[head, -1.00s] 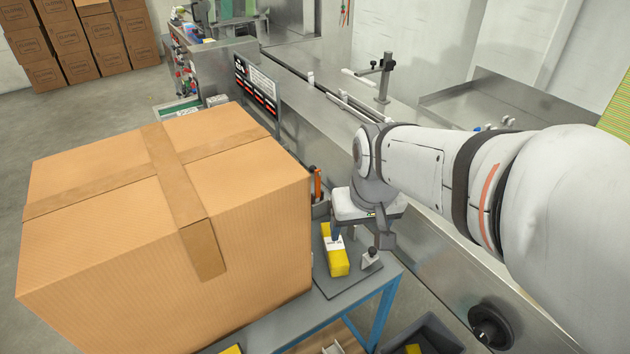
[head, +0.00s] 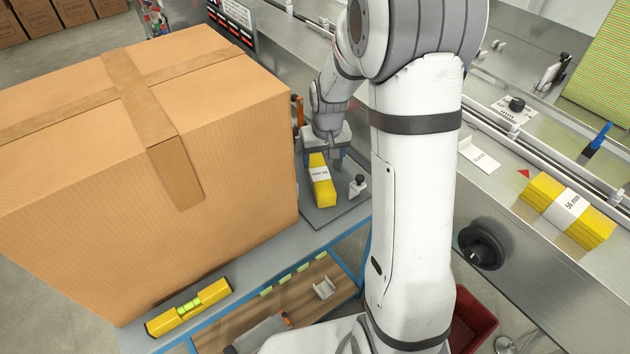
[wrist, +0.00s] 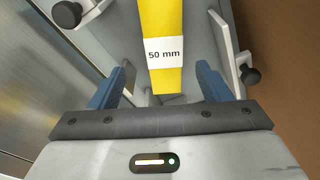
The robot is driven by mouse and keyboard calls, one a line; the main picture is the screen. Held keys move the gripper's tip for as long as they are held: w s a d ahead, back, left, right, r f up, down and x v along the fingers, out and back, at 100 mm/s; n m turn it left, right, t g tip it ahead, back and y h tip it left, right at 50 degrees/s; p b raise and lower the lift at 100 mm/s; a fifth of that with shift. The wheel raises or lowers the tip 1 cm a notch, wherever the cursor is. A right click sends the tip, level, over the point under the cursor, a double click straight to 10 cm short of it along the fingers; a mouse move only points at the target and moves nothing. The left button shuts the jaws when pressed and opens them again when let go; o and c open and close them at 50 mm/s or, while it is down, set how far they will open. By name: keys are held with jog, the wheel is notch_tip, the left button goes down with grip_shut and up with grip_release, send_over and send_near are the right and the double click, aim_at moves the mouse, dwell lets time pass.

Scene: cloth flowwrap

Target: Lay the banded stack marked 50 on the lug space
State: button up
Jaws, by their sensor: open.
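A yellow banded stack (head: 321,190) lies on a grey plate on the blue-framed table, beside the big carton. In the wrist view the white band on this stack (wrist: 166,75) reads "50 mm". My gripper (head: 326,158) is open above the stack's far end. In the wrist view its blue fingers (wrist: 167,80) stand on either side of the stack, with gaps; their exact height over it is hard to tell. I cannot clearly make out the lug space.
The big carton (head: 230,130) stands close left of my gripper. A small clamp with a black knob (head: 357,185) sits right of the stack. A yellow level (head: 188,306) lies at the table's front. A white card (head: 479,155) and red triangle mark the machine.

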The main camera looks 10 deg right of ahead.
aim_at(320, 175)
jog(key=f, duration=0.6)
jog(key=shift+w+a, duration=0.3)
jog(key=shift+w, duration=0.05)
jog(key=shift+c, duration=0.3)
jog(key=c, duration=1.1)
